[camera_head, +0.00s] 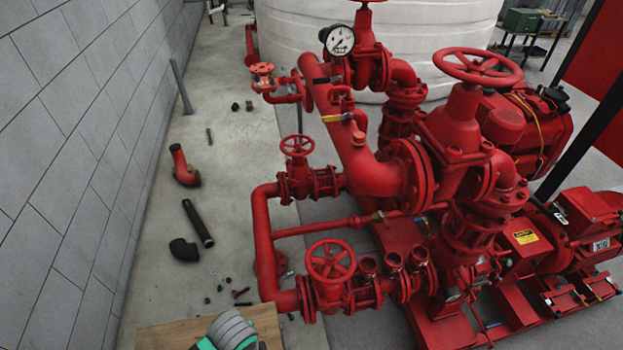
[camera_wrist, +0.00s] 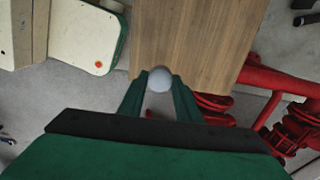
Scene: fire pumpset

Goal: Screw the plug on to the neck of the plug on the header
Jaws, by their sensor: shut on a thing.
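In the wrist view, my gripper (camera_wrist: 160,88) is shut on a small round grey plug (camera_wrist: 160,77), held between the green fingertips. Only the plug's rounded face shows; its other side is hidden. It appears over or beside the wooden board, and I cannot tell its height. In the head view, the large red header pipe (camera_head: 372,178) slopes down through the middle of the pumpset. A short stub (camera_head: 358,139) stands on it near a yellow-handled valve (camera_head: 340,117). I cannot tell whether this stub is the neck. The plug is not visible in the head view.
A wooden tabletop (camera_head: 180,333) lies at the front, left of the red pipes. A red handwheel valve (camera_head: 330,262) and several short upright outlets (camera_head: 393,261) stand near it. Loose fittings, including a black pipe (camera_head: 197,223), lie on the floor by the grey wall.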

